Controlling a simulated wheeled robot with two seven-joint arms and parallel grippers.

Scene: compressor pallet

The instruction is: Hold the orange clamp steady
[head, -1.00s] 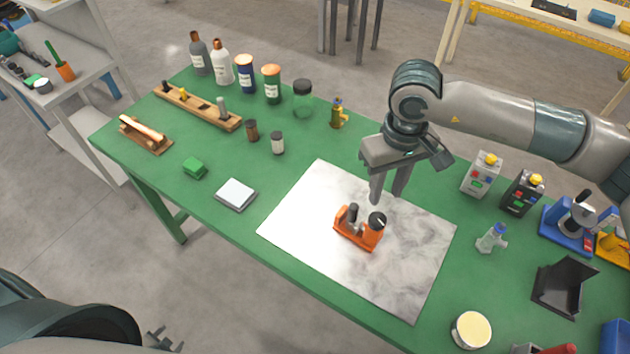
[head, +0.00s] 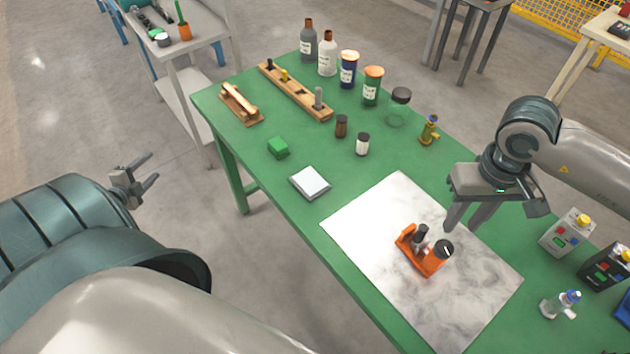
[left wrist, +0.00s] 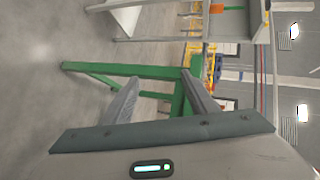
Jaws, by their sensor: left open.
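The orange clamp (head: 408,238) stands on the white marbled sheet on the green table. It has dark upright parts, one with a black round top. My right gripper (head: 460,233) points down just behind and right of the clamp. Its two fingers are apart with nothing visible between them, and contact with the clamp cannot be made out. My left gripper (head: 152,169) is off the table's left side, over the floor, far from the clamp. Its fingers are open and empty, as the left wrist view (left wrist: 160,80) also shows. The clamp is not in that view.
The marbled sheet (head: 370,215) is otherwise clear. Bottles and jars (head: 327,55) line the back. The table's green leg (left wrist: 85,68) shows in the left wrist view.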

